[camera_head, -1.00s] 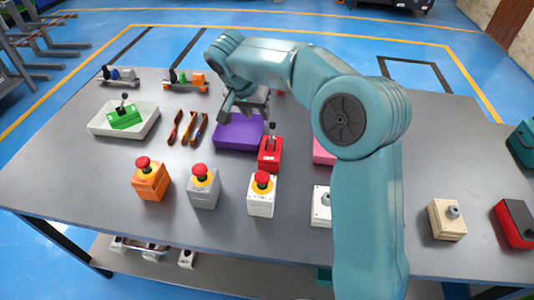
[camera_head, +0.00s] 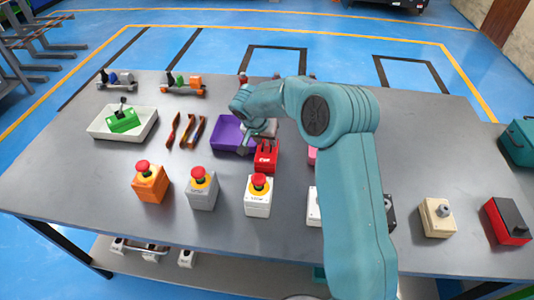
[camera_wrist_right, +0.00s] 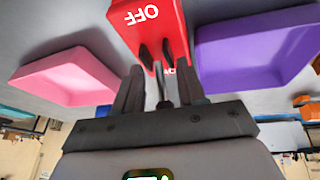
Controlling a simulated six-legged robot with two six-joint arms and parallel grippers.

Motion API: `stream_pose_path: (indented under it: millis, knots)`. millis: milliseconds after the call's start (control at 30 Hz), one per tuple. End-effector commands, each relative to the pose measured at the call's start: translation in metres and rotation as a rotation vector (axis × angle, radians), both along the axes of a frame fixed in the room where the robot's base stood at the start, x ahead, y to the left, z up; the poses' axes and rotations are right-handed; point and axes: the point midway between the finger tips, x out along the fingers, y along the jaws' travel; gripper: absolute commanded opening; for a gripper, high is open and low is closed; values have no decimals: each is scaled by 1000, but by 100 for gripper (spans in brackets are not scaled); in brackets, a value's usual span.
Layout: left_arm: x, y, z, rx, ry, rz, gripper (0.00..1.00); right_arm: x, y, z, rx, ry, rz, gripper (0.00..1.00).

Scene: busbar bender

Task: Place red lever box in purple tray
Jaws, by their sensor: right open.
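The red lever box (camera_head: 266,158) stands on the grey table, just right of the purple tray (camera_head: 226,136). The tray looks empty where it shows. My right gripper (camera_head: 258,140) is down at the top of the red box and hides most of its lever. In the right wrist view the red box (camera_wrist_right: 148,17) with "OFF" on it lies ahead. The gripper (camera_wrist_right: 160,88) is open, with its fingers on either side of the dark lever; contact cannot be told. The purple tray (camera_wrist_right: 258,48) shows at right there. My left gripper is out of view.
A pink tray (camera_wrist_right: 62,78) lies on the box's other side. A pale tray (camera_head: 100,128) holds a green lever box (camera_head: 123,121). Several emergency-stop boxes, including a white one (camera_head: 258,197), stand in front. Pliers-like tools (camera_head: 185,131) lie left of the purple tray.

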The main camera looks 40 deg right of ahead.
Motion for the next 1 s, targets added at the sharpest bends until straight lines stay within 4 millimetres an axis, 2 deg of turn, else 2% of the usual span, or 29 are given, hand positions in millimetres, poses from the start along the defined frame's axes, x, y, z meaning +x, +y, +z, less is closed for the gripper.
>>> stream_pose_path:
  millis: [100,133,233,267,1000]
  knots:
    - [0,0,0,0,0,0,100,0,0,0,0,-1,0,40]
    - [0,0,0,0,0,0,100,0,0,0,0,-1,0,37]
    - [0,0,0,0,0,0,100,0,0,1,0,0,0,4]
    - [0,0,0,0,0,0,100,0,0,1,0,0,0,0]
    - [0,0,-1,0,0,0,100,-1,1,-1,2,4,0,0]
